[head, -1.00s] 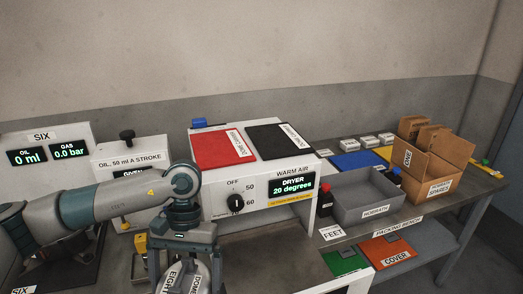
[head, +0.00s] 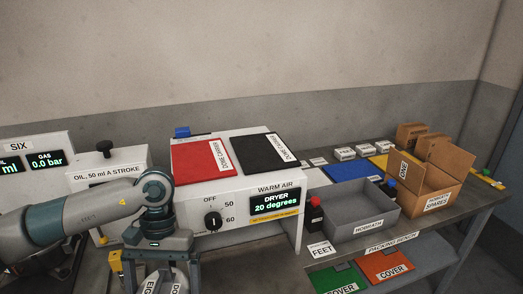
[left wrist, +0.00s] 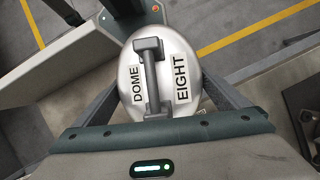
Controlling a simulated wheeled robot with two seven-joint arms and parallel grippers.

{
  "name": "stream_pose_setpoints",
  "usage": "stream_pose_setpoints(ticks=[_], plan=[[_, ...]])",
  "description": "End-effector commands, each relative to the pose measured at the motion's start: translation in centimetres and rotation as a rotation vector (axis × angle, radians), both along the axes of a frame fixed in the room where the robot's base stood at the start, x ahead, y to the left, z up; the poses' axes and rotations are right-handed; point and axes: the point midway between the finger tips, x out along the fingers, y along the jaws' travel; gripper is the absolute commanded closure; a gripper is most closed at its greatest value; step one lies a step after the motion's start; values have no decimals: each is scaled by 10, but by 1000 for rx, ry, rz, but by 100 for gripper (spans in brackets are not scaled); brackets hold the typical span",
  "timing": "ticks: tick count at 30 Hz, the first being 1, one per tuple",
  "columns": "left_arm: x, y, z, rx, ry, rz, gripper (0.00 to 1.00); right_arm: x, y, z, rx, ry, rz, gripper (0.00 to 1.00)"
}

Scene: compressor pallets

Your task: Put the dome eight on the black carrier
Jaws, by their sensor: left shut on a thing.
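The dome eight (left wrist: 184,54) is a silvery dome with a grey bar handle, labelled DOME and EIGHT, in the left wrist view. Its labelled top also shows at the bottom edge of the head view (head: 165,284), partly cut off. My left gripper (left wrist: 153,88) is shut on the dome eight, with its fingers on either side of it. The black carrier (head: 264,148) is a flat black panel with a white label, on top of the white dryer unit, up and to the right of my left gripper. No dome is on it. My right gripper is not in view.
A red carrier (head: 198,160) lies left of the black one on the dryer (head: 270,215), with a blue item (head: 182,132) behind it. An oil unit (head: 95,165) stands left.

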Motion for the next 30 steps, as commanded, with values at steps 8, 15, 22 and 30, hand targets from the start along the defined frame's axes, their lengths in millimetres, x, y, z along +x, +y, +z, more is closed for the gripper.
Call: stream_pose_setpoints(ticks=[8, 15, 22, 30], plan=[[0, 0, -14, -1, -1, -1, 55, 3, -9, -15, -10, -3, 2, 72], [0, -3, -15, -5, 0, -6, 55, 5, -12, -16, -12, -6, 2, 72], [-1, -1, -16, -3, 2, -2, 55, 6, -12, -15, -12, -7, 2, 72], [13, -21, 9, -3, -4, 133, 55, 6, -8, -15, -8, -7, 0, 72]])
